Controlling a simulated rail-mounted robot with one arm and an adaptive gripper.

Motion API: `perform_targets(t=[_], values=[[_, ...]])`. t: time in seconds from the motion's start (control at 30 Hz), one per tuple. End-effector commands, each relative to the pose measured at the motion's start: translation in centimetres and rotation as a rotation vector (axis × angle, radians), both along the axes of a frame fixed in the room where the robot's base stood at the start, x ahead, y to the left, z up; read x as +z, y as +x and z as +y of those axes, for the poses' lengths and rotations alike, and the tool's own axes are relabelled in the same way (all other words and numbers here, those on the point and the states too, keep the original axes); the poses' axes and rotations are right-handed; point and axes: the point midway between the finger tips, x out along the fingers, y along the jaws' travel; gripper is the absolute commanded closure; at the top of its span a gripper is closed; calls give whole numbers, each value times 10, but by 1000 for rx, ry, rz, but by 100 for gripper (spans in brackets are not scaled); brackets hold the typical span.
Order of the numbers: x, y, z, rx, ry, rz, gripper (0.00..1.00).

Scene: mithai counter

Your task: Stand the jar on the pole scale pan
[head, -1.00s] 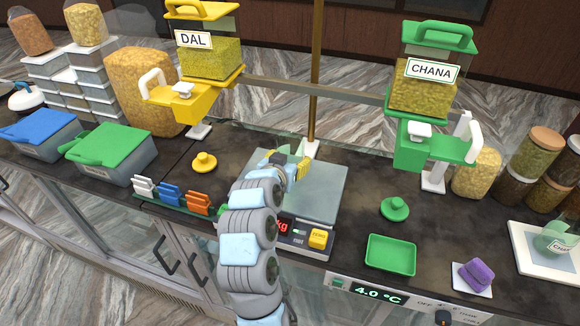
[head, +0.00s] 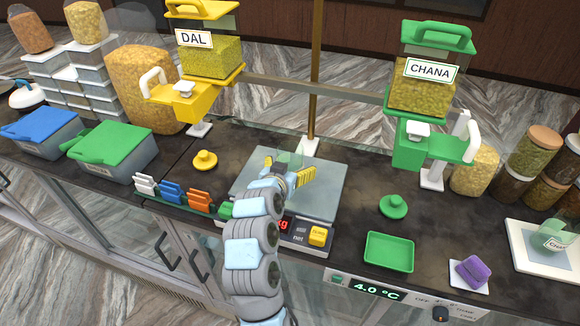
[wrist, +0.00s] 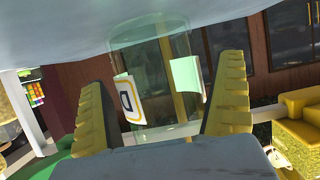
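A clear greenish jar (head: 290,157) stands on or just above the back of the grey pole scale pan (head: 325,198), partly hidden by my gripper. In the wrist view the jar (wrist: 150,75) is upright but slightly tilted in the picture, with a white label showing "D". My gripper (head: 288,172) is over the pan with its yellow fingers spread. In the wrist view my gripper (wrist: 162,105) has a finger on either side of the jar; whether they touch it is unclear.
The pole (head: 316,75) rises behind the pan. Yellow dal (head: 185,98) and green chana (head: 425,145) dispensers hang over the counter on either side. A yellow lid (head: 205,160), green lid (head: 393,206) and green tray (head: 389,252) lie nearby. Another jar (head: 553,236) stands at right.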

Motion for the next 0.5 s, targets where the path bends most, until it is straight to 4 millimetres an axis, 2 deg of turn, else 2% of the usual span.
perform_targets(t=[0.27,0.5], values=[[4,-1,1,0,0,0,0],[11,-24,9,2,0,-1,0]])
